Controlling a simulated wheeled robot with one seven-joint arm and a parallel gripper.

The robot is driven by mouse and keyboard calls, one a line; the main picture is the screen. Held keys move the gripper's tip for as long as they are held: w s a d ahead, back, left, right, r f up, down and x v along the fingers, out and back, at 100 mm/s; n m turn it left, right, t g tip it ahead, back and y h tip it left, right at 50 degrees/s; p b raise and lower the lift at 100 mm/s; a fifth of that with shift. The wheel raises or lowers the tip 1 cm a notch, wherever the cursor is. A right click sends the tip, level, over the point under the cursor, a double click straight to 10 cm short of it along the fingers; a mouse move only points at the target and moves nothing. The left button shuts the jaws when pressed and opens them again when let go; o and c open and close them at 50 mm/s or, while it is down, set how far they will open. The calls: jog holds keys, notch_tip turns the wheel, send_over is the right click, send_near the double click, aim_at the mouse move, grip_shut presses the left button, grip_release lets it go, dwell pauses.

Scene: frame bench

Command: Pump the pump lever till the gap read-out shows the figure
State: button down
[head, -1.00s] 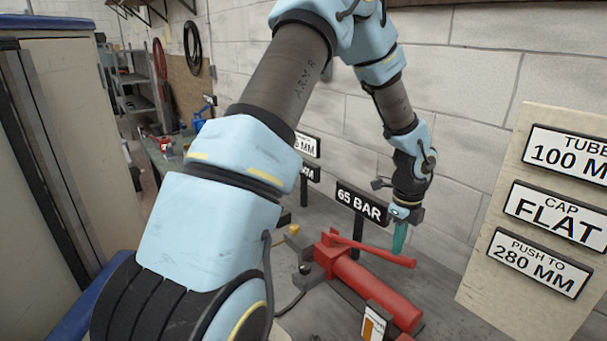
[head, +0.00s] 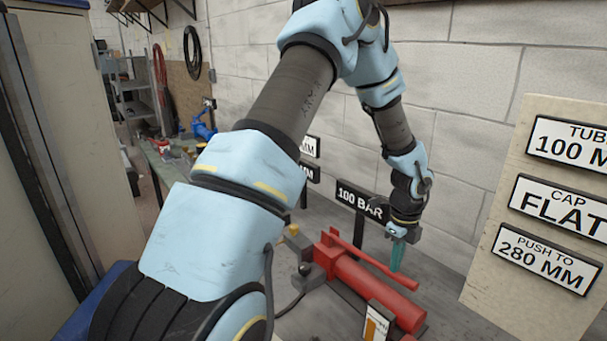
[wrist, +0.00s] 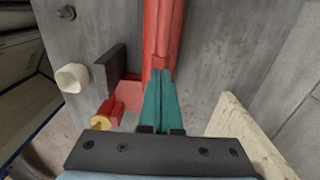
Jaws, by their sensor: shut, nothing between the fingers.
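The red pump (head: 375,292) lies on the grey bench, with its long red pump lever (head: 365,258) slanting low over it, down to the right. My gripper (head: 397,268) has teal fingers, shut and empty, pointing down at the lever near its free end. In the wrist view the shut fingertips (wrist: 161,75) lie over the red lever and pump (wrist: 162,30); I cannot tell whether they touch. A black sign (head: 360,201) reads 100 BAR. Two further signs (head: 310,147) (head: 311,172) end in MM; my arm hides their figures, so the gap read-out is not legible.
A pale board (head: 490,250) at the right carries plates TUBE 100 M (cut off), CAP FLAT and PUSH TO 280 MM (head: 545,262). A small white and orange label (head: 377,322) stands before the pump. The block wall is close behind my gripper. A cabinet (head: 40,150) stands left.

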notch_tip(320, 180, up, 4)
jog(key=p, duration=0.3)
jog(key=shift+r, duration=1.45)
notch_tip(320, 180, down, 9)
jog(key=b, duration=0.5)
jog(key=shift+r, duration=0.1)
notch_tip(320, 180, up, 7)
jog(key=p, duration=0.5)
jog(key=shift+r, duration=0.9)
